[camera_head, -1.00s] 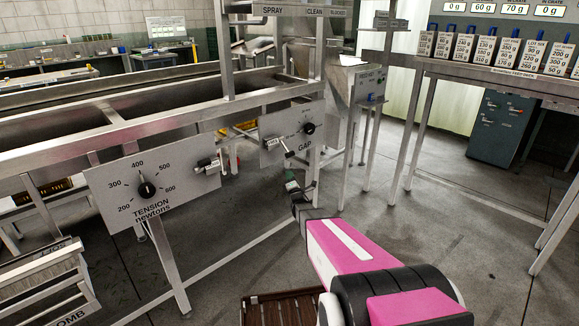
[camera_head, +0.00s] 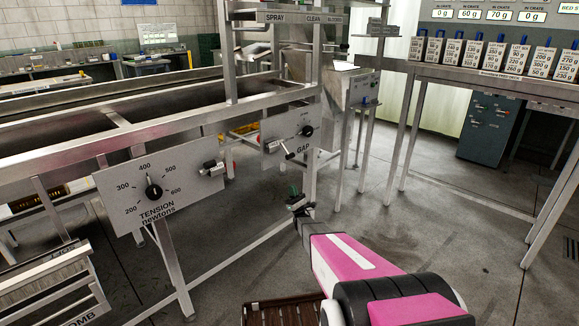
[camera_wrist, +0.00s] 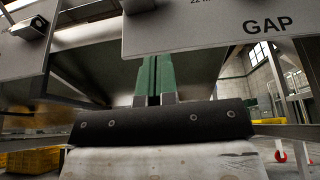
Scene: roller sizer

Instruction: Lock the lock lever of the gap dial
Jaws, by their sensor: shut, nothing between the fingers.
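The gap dial panel (camera_head: 270,133) is a grey plate at the right end of the machine's frame. It carries a black round knob (camera_head: 306,131) at its upper right. My gripper (camera_head: 294,191) is below the panel, apart from the lever, with green fingers pointing up. In the wrist view the fingers (camera_wrist: 154,77) are shut together and empty, under the panel's lower edge (camera_wrist: 215,45). The lever's handle is not clear there.
The tension dial panel (camera_head: 125,195) with its own lock lever (camera_head: 211,168) is to the left. Machine legs and a slanting brace stand around my gripper. A table with labelled boxes (camera_head: 490,56) is at the right. Open floor (camera_head: 420,215) lies between.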

